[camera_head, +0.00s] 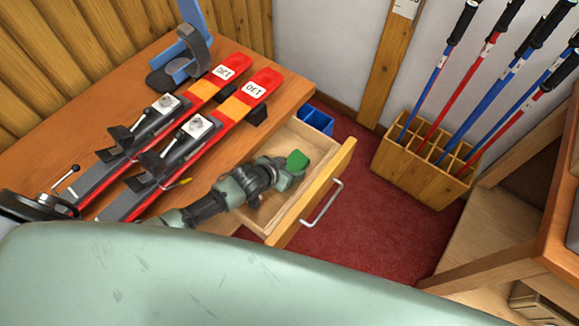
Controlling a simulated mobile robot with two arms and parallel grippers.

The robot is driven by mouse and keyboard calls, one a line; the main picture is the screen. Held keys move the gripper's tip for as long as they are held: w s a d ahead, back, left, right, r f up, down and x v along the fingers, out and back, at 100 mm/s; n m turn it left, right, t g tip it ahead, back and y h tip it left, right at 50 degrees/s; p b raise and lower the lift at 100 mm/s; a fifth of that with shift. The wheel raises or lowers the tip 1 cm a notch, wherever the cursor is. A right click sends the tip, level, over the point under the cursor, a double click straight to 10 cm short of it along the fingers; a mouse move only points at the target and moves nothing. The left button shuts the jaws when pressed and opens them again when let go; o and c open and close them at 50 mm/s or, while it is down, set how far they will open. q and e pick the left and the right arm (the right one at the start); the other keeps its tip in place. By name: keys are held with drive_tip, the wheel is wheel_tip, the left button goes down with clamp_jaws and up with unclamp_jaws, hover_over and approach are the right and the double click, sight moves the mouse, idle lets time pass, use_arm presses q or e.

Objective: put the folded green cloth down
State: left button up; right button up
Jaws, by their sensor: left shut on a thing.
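The folded green cloth (297,160) shows as a small green patch at the tip of my left gripper (291,170). My left arm reaches in from the lower left, past the bench edge, and the gripper is shut on the cloth over the open drawer (317,143). Part of the cloth is hidden by the gripper. I cannot tell whether the cloth touches the drawer floor. My right gripper is not in view.
Red skis (240,92) lie on the wooden bench (50,118), beside a blue clamp (183,68). The pulled-out drawer has a metal handle (326,203). A blue bin (316,119) stands behind it. A wooden rack (420,174) holds several poles. Red carpet (385,225) is clear between.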

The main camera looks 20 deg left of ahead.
use_arm(q)
drive_tip(key=o, duration=1.4)
drive_tip(key=shift+o, duration=0.3)
drive_tip(key=shift+s+r, duration=0.15)
drive_tip(key=shift+r, duration=0.1)
drive_tip(key=p+v, duration=0.2)
drive_tip(key=v, duration=0.9)
drive_tip(key=shift+s+a+r, duration=0.15)
drive_tip(key=shift+s+r, duration=0.05)
